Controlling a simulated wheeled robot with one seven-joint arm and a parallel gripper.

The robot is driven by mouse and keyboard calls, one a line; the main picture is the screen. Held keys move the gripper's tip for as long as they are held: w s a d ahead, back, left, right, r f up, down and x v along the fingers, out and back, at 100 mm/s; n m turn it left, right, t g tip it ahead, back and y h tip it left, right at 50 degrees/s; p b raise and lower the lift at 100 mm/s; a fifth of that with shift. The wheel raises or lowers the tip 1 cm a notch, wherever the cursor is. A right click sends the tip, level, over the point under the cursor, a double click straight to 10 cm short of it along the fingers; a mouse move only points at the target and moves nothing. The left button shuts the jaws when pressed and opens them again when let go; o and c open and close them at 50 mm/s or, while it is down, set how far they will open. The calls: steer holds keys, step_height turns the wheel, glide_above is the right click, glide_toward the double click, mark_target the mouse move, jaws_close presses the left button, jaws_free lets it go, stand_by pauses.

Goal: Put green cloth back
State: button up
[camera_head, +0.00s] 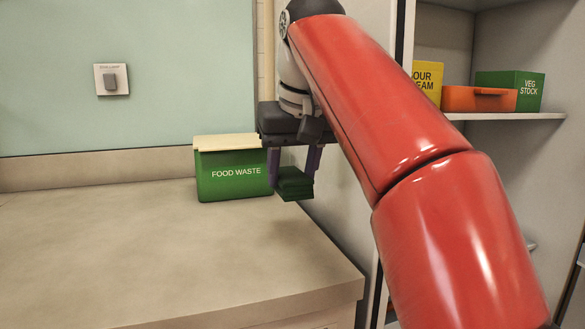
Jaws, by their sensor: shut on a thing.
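The green cloth (295,184) is a small, dark green folded stack. My gripper (295,172) points down with its two purple-grey fingers on either side of the cloth and is shut on it. The cloth appears to be held above the worktop near its right edge, in front of and to the right of the green food waste bin. The exact gap to the worktop is hard to judge.
The green FOOD WASTE bin (225,178) with a cream lid (227,142) stands at the back of the beige worktop (130,250), which is otherwise clear. At right, a shelf (500,116) holds a yellow packet (427,82), an orange box (478,99) and a green VEG STOCK box (528,88). A switch (112,79) is on the wall.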

mark_target(299, 196)
steer(key=shift+s+f+b, duration=0.1)
steer(key=shift+f+b, duration=3.15)
steer(key=shift+f, duration=0.75)
steer(key=shift+f+b, duration=0.75)
steer(key=shift+f, duration=0.35)
steer(key=o, duration=0.9)
steer(key=shift+o, duration=0.3)
steer(key=o, duration=0.5)
steer(key=shift+r, duration=0.15)
steer(key=p+v, duration=0.6)
steer(key=v, duration=0.2)
steer(key=shift+p, duration=0.4)
